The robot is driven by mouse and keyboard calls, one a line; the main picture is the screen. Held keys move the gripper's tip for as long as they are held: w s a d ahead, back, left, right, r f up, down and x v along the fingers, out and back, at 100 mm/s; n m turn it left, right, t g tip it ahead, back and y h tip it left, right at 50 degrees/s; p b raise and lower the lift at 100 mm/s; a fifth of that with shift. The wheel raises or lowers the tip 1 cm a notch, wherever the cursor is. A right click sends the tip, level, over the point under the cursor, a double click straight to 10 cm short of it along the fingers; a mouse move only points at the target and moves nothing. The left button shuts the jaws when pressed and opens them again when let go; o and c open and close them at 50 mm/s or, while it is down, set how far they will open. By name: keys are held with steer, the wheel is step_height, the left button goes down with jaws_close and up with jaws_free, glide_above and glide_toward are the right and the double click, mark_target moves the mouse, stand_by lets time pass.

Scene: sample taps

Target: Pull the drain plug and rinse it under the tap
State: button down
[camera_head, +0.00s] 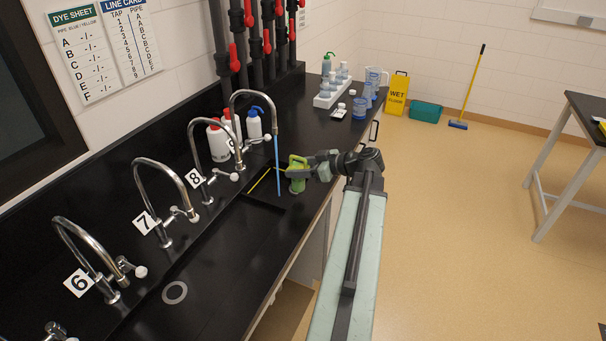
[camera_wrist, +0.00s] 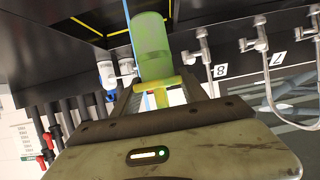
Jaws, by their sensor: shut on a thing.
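The drain plug (camera_head: 296,174) is a green cylinder with a yellow handle, which shows in the wrist view (camera_wrist: 152,48). My gripper (camera_head: 311,166) is shut on the handle; its fingers (camera_wrist: 160,98) lie either side of it in the wrist view. The farthest tap (camera_head: 240,96) pours a thin blue stream (camera_head: 278,165) into a dark sink (camera_head: 262,204) with yellow markings. The plug is just right of the stream in the head view; I cannot tell whether they touch. The stream also shows beside the plug in the wrist view (camera_wrist: 129,14).
Taps numbered 8 (camera_head: 196,135), 7 (camera_head: 147,165) and 6 (camera_head: 75,228) line the black bench. White bottles (camera_head: 218,138) stand behind the running tap. A bottle rack (camera_head: 334,93) and blue beakers (camera_head: 360,108) are farther back.

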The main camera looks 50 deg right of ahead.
steer(key=w+d+f+b, duration=0.1)
steer(key=w+d+f, duration=0.1)
steer(key=w, duration=0.7)
steer(key=shift+d+b, duration=0.35)
steer(key=shift+d, duration=0.05)
steer(key=shift+d, duration=0.1)
steer(key=shift+s+d, duration=0.1)
steer(key=shift+d, duration=0.35)
steer(key=shift+a, duration=0.15)
steer(key=shift+a, duration=0.45)
steer(key=shift+d, duration=0.15)
stand_by(0.3)
steer(key=shift+d, duration=0.5)
